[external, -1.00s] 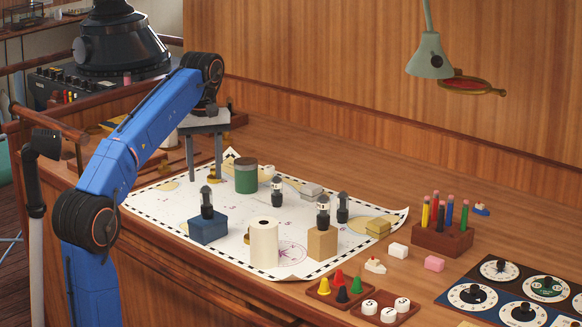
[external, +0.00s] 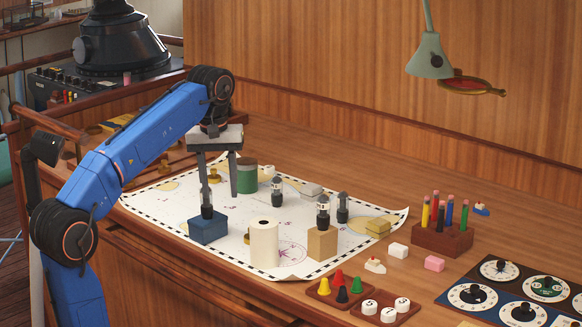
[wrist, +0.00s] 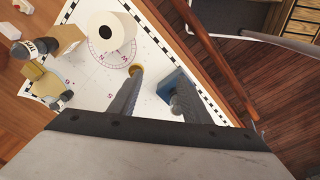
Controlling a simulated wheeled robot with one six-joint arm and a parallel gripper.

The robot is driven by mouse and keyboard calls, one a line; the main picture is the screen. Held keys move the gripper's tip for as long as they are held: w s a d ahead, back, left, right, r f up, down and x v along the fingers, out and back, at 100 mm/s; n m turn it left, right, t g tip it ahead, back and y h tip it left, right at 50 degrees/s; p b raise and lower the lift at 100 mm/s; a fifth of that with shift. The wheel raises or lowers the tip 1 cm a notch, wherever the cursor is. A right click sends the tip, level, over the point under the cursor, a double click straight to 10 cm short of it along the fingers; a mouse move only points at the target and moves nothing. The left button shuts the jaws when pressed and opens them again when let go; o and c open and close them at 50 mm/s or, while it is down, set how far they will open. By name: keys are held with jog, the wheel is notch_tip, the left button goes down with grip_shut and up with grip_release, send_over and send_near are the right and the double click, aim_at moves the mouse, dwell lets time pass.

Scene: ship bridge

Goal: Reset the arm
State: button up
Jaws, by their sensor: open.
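My gripper (external: 219,188) is open and empty, pointing down over the left part of the white chart (external: 150,197). Its fingers also show in the wrist view (wrist: 158,76), apart with nothing between them. One finger overlaps the top of a dark bottle (external: 207,209) on a blue block (external: 208,230); I cannot tell whether they touch. The other finger is in front of the dark green jar (external: 247,176) in the external view. In the wrist view a finger covers part of the blue block (wrist: 169,88), and the bottle on it is hidden.
A white roll (external: 264,245) and a tan block (external: 322,244) bearing a bottle (external: 323,212) stand at the chart's front. More bottles stand behind. A pen holder (external: 442,239), cone tray (external: 340,291) and dial panel (external: 510,290) lie right. A lamp (external: 430,57) hangs above. Bare wood lies behind the chart.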

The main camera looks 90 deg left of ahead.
jog(key=d+f+m, duration=0.2)
jog(key=d+f, duration=0.2)
jog(key=d, duration=0.2)
jog(key=w+d+f+m+t, duration=0.1)
jog(key=d+f+m, duration=0.2)
jog(key=d+f, duration=0.2)
jog(key=d+f+m, duration=0.3)
jog(key=d+f, duration=0.1)
jog(key=d, duration=0.3)
jog(key=shift+w+f+t, duration=0.2)
jog(key=shift+f+t, duration=0.2)
jog(key=s+d+f+m+t, duration=0.1)
jog(key=s+d+f+m, duration=0.3)
jog(key=d+f, duration=0.3)
jog(key=s+d+f+m+t, duration=0.1)
jog(key=s+d+f+m, duration=0.3)
jog(key=f, duration=1.1)
jog(key=d+m, duration=0.1)
jog(key=d, duration=0.2)
jog(key=shift+s+d+f+h, duration=0.15)
jog(key=shift+d+f+h, duration=0.05)
jog(key=shift+h, duration=0.2)
